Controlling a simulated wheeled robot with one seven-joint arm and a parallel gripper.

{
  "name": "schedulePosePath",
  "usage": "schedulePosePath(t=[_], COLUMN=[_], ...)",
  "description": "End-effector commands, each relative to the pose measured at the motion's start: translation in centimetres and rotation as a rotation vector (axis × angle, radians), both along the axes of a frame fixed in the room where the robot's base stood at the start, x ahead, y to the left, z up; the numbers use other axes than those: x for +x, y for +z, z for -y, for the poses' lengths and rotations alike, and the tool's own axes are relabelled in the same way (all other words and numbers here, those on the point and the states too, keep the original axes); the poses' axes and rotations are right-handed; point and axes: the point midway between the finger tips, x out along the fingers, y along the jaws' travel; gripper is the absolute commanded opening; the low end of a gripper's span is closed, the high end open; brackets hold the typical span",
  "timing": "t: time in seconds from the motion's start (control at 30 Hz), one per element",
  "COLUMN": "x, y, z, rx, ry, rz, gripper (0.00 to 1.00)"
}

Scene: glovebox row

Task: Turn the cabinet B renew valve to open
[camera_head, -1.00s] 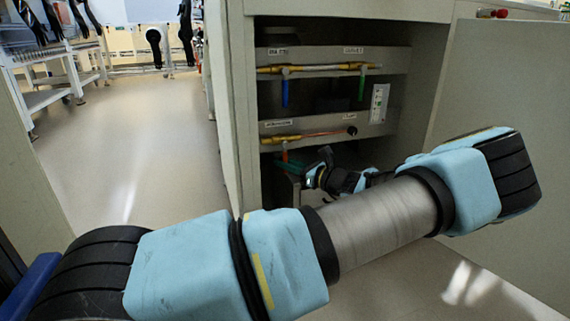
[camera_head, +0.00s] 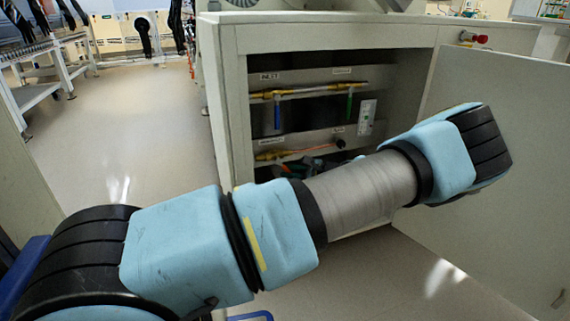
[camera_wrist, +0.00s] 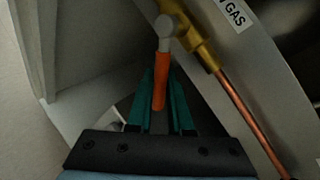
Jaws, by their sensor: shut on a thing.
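The valve with the orange lever (camera_wrist: 160,82) shows in the wrist view. The lever points down from a pale pivot (camera_wrist: 165,30) beside a brass fitting (camera_wrist: 190,40). A partly cut-off label ending in "GAS" (camera_wrist: 235,12) is next to it. My gripper (camera_wrist: 161,72) has its green fingers on both sides of the lever and is shut on it. In the head view, the brass body of the lower-left valve (camera_head: 268,155) shows on the lower panel (camera_head: 318,139) in the cabinet. My arm hides most of the gripper and lever there.
The upper panel (camera_head: 312,76) carries a blue lever (camera_head: 277,114) and a green lever (camera_head: 349,104). A white socket plate (camera_head: 367,117) is at right. The cabinet door (camera_head: 500,200) stands open at right. A copper tube (camera_wrist: 250,115) runs close to my gripper. Open floor (camera_head: 140,150) is at left.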

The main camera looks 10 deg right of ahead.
Motion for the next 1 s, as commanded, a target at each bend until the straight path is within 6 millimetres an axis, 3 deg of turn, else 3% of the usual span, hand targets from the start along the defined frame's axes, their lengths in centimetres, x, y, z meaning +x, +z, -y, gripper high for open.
schedulePosePath(t=[0.03,0.5,1.0], x=[-0.1,0.1,0.2], y=[0.8,2.0,2.4], z=[0.2,1.5,1.7], rx=[-0.043,-0.391,-0.503], ry=[0.001,0.000,0.000], rz=[0.005,0.051,0.065], gripper=[0.00,0.00,0.00])
